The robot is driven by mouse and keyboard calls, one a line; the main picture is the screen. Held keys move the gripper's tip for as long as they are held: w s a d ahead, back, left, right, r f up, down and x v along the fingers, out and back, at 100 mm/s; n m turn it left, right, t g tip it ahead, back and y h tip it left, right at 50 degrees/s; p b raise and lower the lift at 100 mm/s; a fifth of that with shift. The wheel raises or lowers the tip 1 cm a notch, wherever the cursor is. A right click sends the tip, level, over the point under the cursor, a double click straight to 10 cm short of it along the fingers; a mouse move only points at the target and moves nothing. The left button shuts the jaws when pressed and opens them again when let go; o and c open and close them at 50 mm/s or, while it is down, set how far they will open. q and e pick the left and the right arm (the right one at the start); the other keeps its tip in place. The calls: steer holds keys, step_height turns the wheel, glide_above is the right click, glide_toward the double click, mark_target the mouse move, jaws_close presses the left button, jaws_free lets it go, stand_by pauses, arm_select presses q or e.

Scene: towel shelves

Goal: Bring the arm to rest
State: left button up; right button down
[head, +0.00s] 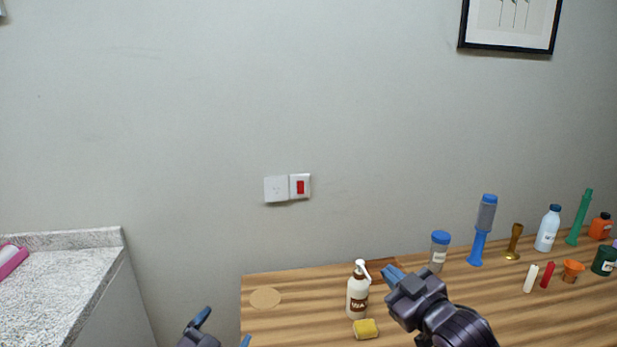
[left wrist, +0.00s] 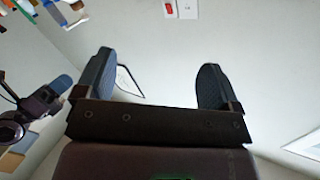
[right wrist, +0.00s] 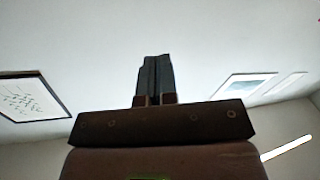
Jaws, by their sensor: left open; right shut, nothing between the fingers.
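My left gripper (head: 224,329) is at the bottom edge of the head view, left of the wooden table, with its two blue fingertips apart. My right gripper (head: 392,273) is raised in front of the wooden table, just right of the white pump bottle in the picture. In the right wrist view (right wrist: 154,62) its fingers are together with nothing between them. Most of both arms is out of the head view.
The wooden table (head: 300,318) holds a pump bottle (head: 357,297), a yellow sponge (head: 365,329), a flat round disc (head: 265,298) and a blue-lidded jar (head: 439,252). Several bottles and candles stand at its right. A speckled counter (head: 60,275) is at left, with a gap between.

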steer(key=s+d+f+m+g+h, duration=0.1)
steer(key=s+d+f+m+h, duration=0.25)
steer(key=s+f, duration=0.45)
steer(key=s+d+f+m+g+h, duration=0.15)
steer(key=s+d+f, duration=0.3)
steer(key=f, duration=0.65)
arm_select(q)
steer(key=s+a+f+n+g+y, duration=0.2)
steer(key=s+a+f, duration=0.1)
steer(key=s+f, duration=0.4)
steer(key=s+a+f+n+g+y, duration=0.1)
steer(key=s+a+f+n+g, duration=0.1)
steer(key=s+f, duration=0.5)
steer(key=s+a+f+n+g+y, duration=0.2)
steer(key=s+a+f, duration=0.4)
steer(key=s, duration=0.6)
steer(key=shift+f+n+y+b, duration=0.35)
steer(key=shift+f+n, duration=0.2)
steer(key=shift+n, duration=0.15)
arm_select(e)
steer(key=s+d+f+m+g+h, duration=0.1)
steer(key=s+f, duration=0.5)
steer(key=s, duration=0.3)
steer(key=s+d+f+m+g+h, duration=0.1)
steer(key=s+d+f+m+g, duration=0.1)
steer(key=s+f, duration=0.3)
steer(key=s, duration=0.4)
steer(key=shift+d+f+h, duration=0.25)
steer(key=shift+f+h, duration=0.05)
steer(key=shift+f, duration=0.05)
